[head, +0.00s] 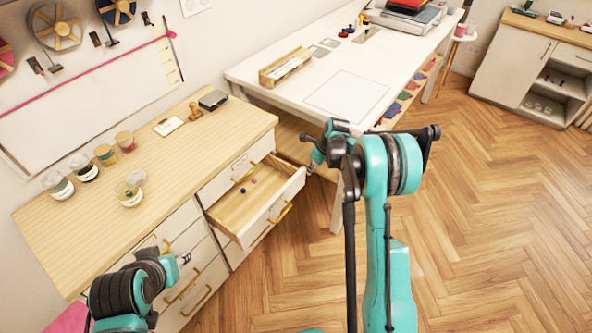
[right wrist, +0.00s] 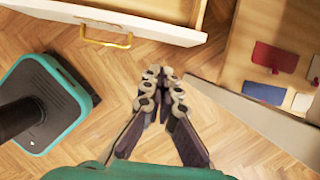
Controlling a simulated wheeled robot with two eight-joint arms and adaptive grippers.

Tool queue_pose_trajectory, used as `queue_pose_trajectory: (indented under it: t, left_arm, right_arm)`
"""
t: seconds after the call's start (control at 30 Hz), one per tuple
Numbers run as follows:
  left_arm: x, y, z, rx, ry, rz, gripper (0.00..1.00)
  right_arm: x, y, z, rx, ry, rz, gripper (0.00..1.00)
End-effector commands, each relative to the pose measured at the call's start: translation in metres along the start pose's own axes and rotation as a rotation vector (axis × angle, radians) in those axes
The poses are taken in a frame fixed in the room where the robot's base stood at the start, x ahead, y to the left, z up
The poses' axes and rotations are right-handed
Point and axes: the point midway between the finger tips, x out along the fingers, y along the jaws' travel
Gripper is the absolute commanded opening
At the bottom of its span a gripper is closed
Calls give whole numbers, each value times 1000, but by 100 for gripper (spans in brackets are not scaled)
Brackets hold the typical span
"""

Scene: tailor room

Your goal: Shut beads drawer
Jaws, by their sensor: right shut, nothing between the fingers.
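The beads drawer (head: 232,211) is pulled open from the wooden-topped cabinet in the head view.
Jars (head: 107,154), a stamp (head: 195,111) and a dark box (head: 213,99) stand on the cabinet top (head: 165,160). A white table (head: 310,60) stands behind the right gripper, with fabric pieces (right wrist: 275,58) on its lower shelf. The wooden floor (head: 490,220) at right is clear.

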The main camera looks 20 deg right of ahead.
Motion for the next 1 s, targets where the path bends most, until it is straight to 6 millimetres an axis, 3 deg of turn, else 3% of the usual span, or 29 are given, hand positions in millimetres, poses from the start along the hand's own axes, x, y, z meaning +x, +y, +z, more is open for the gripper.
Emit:
queue_pose_trajectory:
  t: [0.07,0.17,0.67,0.8,1.0]
  left_arm:
    - [-8,0,-5,0,0,0,41]
    - [-6,0,-4,0,0,0,41]
    - [26,0,18,0,0,0,41]
    - [31,0,22,0,0,0,41]
    - [34,0,25,0,0,0,41]
  right_arm:
    - [-9,-5,-19,2,-28,-4,0]
    - [-3,-6,-27,-3,-41,-5,0]
    - [97,-7,-23,-4,-40,-4,0]
    - [102,-6,-1,-4,-40,-3,0]
    - [106,-6,14,-4,-40,-4,0]
